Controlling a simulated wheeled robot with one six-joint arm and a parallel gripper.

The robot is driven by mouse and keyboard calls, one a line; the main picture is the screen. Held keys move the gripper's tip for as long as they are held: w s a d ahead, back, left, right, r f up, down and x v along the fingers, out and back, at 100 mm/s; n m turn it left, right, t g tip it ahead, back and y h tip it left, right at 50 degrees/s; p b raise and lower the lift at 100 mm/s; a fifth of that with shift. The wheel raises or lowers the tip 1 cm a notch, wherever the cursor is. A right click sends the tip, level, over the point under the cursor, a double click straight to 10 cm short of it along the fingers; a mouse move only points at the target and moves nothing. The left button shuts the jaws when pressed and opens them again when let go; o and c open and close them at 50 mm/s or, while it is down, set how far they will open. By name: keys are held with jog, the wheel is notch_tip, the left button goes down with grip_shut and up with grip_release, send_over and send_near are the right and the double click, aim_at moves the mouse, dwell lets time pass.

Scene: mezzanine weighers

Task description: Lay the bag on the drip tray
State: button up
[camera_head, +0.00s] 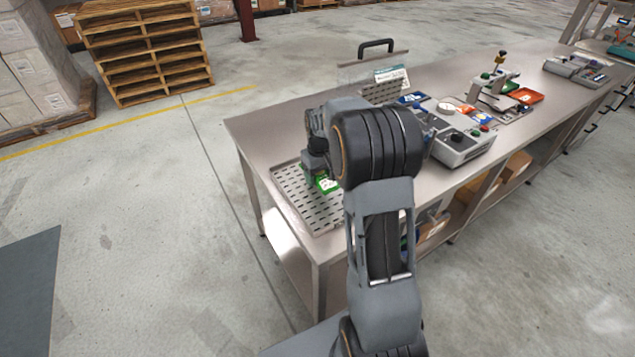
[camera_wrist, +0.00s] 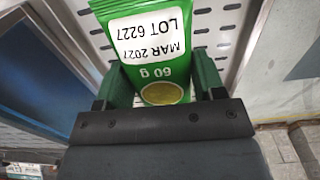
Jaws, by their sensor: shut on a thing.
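A green bag (camera_head: 326,184) with a white label is in my gripper (camera_head: 318,178), over the drip tray. In the wrist view the bag (camera_wrist: 144,40) shows a label reading "MAR 2027 LOT 6227" and "60 g". The green fingers of my gripper (camera_wrist: 160,84) are on both sides of it. The drip tray (camera_head: 290,188) is a slotted grey metal plate at the near left end of the bench; its slots also show behind the bag in the wrist view (camera_wrist: 215,22). I cannot tell whether the bag touches the tray. My arm hides part of the tray's right side.
The steel bench (camera_head: 262,125) runs to the upper right. Pallets (camera_head: 145,50) stand on the floor at upper left.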

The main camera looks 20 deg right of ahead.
aim_at(317, 190)
jog(key=shift+w+a+f, duration=0.2)
jog(key=shift+w+f, duration=0.15)
jog(key=shift+f, duration=0.1)
jog(key=shift+w+f, duration=0.1)
jog(key=shift+f, duration=1.6)
jog(key=shift+f, duration=0.2)
jog(key=o, duration=0.9)
